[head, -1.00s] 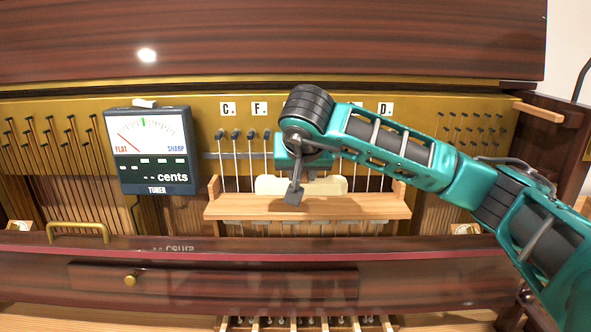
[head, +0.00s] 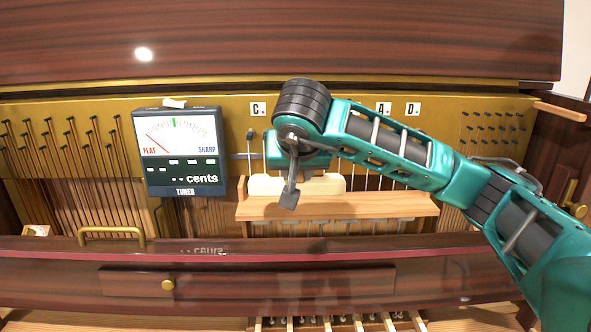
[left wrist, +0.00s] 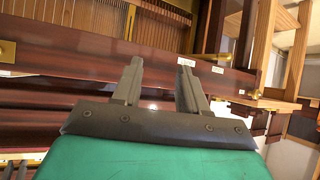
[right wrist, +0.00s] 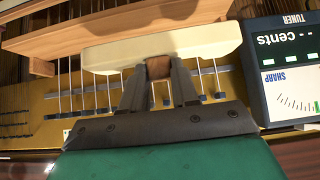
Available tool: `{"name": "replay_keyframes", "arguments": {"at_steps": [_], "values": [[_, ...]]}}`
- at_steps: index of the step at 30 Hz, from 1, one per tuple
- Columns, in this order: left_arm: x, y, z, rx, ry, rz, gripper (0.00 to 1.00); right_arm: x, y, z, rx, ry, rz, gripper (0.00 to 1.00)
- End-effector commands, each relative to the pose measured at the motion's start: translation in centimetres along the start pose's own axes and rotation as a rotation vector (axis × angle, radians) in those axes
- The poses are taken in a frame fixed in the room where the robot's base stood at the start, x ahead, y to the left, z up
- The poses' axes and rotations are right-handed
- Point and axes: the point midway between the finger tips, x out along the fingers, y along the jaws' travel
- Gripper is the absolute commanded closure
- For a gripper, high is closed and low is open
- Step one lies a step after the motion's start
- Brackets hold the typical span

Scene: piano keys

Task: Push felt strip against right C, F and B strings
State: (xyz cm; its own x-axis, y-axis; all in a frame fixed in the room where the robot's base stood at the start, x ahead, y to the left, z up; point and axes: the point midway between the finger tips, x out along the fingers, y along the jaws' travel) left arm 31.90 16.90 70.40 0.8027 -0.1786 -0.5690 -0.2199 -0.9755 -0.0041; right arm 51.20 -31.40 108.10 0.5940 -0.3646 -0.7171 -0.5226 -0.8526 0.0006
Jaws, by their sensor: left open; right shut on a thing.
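The cream felt strip (head: 264,186) lies lengthwise across the strings behind my right wrist in the head view. My right gripper (right wrist: 158,82) is shut on the small brown grip block (right wrist: 159,68) on the strip's (right wrist: 205,42) edge. I cannot tell whether the strip touches the strings. The C label (head: 258,109) shows above a tuning pin; my right arm hides the F label and perhaps others, while A (head: 383,108) and D (head: 413,109) show to its right. My left gripper (left wrist: 158,82) is open and empty, by a dark red wooden rail; it is outside the head view.
The tuner (head: 180,150) stands left of the strings, its needle toward flat. A wooden ledge (head: 390,206) runs below the strip. More strings and pins lie on both sides.

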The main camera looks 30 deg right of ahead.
Motion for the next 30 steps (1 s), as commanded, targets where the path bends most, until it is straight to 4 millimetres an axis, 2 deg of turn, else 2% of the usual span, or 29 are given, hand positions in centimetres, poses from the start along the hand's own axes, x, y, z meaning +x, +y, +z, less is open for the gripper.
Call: {"name": "replay_keyframes", "arguments": {"at_steps": [6,21,30], "values": [[0.8,0.6,0.9,-0.009,-0.005,0.013,0.57,2.5,-0.1,0.3,0.001,-0.002,-0.001,0.9],[2.1,1.8,0.7,-0.007,0.013,0.048,0.57,7.4,0.0,0.2,0.001,-0.001,-0.001,0.9],[2.4,1.7,0.2,-0.001,0.026,0.05,0.57,8.7,0.0,0.7,-0.002,0.0,0.0,0.9]]}}
